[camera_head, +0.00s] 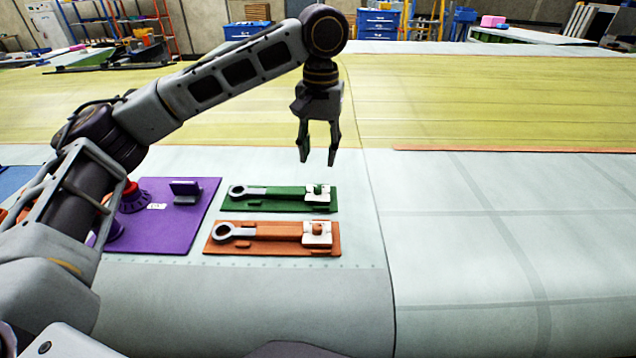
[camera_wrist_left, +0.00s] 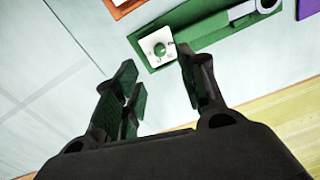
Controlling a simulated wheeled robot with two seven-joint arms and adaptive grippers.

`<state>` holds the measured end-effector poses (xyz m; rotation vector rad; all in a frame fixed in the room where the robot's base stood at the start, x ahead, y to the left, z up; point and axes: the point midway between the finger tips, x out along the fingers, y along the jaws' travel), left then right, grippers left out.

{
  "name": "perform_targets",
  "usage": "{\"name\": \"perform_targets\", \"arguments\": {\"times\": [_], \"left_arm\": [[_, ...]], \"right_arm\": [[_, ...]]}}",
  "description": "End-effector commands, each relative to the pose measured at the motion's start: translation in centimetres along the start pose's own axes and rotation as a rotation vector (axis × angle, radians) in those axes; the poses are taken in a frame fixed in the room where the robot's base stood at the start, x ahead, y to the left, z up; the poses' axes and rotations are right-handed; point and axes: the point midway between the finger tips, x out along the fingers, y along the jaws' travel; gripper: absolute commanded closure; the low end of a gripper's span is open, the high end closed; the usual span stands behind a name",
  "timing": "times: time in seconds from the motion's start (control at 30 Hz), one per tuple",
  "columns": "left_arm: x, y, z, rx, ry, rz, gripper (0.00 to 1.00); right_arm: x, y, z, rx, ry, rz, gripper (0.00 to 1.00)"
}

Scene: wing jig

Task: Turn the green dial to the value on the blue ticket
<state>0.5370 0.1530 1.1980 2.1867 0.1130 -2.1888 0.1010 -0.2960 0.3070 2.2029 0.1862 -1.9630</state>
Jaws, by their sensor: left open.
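The green dial (camera_head: 318,190) is a small green knob on a white square plate at the right end of a green board (camera_head: 285,207). In the left wrist view the green dial (camera_wrist_left: 160,48) shows on its marked white plate, but I cannot read the marks. My left gripper (camera_head: 318,160) points down, open and empty, above and apart from the dial. In the left wrist view the left gripper (camera_wrist_left: 156,58) has its fingers spread, with the dial showing beyond the gap. I cannot make out a blue ticket. My right gripper is not in view.
An orange board (camera_head: 275,246) with a similar plate and a grey wrench-like piece lies in front of the green one. A purple board (camera_head: 205,225) with an upright holder (camera_head: 186,192) lies to the left, partly behind my left arm. The pale surface right of the boards is clear.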

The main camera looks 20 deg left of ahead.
Motion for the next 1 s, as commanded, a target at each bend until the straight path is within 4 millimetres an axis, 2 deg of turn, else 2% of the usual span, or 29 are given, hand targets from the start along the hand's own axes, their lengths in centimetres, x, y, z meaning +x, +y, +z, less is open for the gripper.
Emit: {"name": "perform_targets", "arguments": {"times": [0.27, 0.6, 0.8, 1.0], "left_arm": [[3.8, -0.1, 0.0, 0.0, -0.001, -0.001, 0.59], [8.0, 0.0, 0.0, 0.0, -0.001, -0.002, 0.59], [9.2, 0.0, 0.0, 0.001, -0.001, -0.001, 0.59], [9.5, 0.0, 0.0, 0.001, 0.0, 0.0, 0.59]], "right_arm": [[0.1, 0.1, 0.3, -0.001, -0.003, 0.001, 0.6], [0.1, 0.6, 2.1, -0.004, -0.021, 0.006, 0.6], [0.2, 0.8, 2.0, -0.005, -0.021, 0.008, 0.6], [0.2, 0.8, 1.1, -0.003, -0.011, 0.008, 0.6]]}}
